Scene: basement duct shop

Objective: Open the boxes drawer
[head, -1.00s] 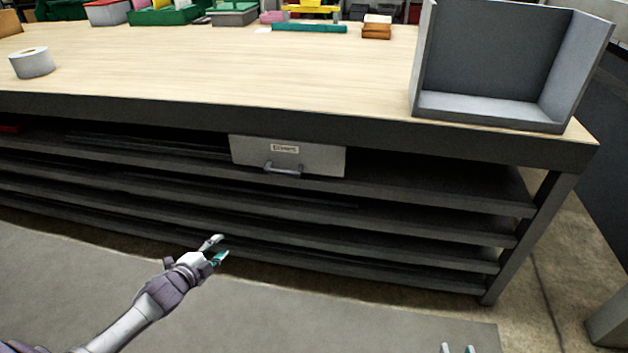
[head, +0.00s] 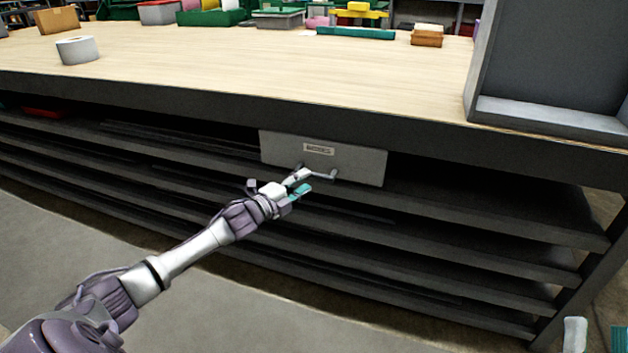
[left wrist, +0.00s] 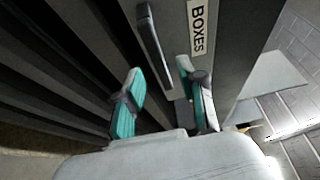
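The boxes drawer (head: 350,164) is a grey front under the workbench top, with a label and a bar handle (head: 320,176). It looks shut. In the left wrist view the label (left wrist: 196,28) reads BOXES and the handle (left wrist: 154,48) lies beyond the fingertips. My left gripper (head: 303,182) is at the left part of the handle in the head view. Its fingers (left wrist: 158,80) are apart, with nothing seen between them; I cannot tell whether they touch the handle. My right gripper (head: 593,338) shows only partly at the bottom right corner, with its two fingers apart.
The workbench top (head: 250,70) overhangs the drawer. Long dark shelves (head: 430,240) run below and beside it. A grey open box (head: 550,110) stands on the bench at right, a tape roll (head: 77,50) at left. The floor in front is clear.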

